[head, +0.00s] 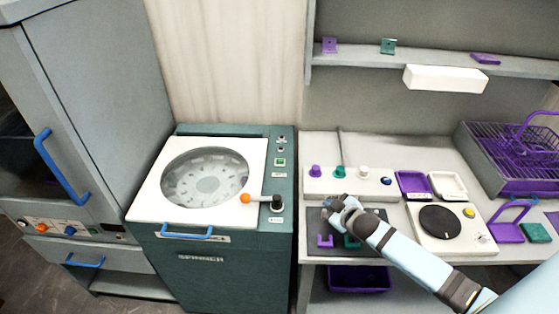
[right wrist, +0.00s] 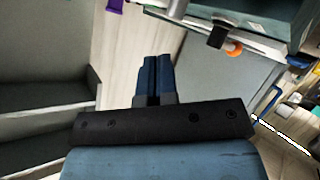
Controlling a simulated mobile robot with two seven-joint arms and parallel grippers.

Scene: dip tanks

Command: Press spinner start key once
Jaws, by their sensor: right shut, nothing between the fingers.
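The teal spinner (head: 225,262) stands left of the bench with a white lid (head: 150,205) and a round window (head: 205,178). Its narrow panel on the right carries a green square key (head: 280,162), small controls above it and a black knob (head: 277,203). An orange-tipped lever (head: 245,198) lies on the lid by the knob. My right gripper (head: 335,205) is shut and empty above the dark mat on the bench, right of the spinner and apart from it. In the right wrist view its shut fingers (right wrist: 157,62) show, with the orange tip (right wrist: 233,48) beyond. My left gripper is not seen.
The bench holds a white block with coloured knobs (head: 350,184), a purple tray (head: 413,184), a turntable unit (head: 440,222) and a purple rack (head: 505,165). A shelf (head: 440,63) runs above. A grey cabinet (head: 95,100) with blue handles stands left of the spinner.

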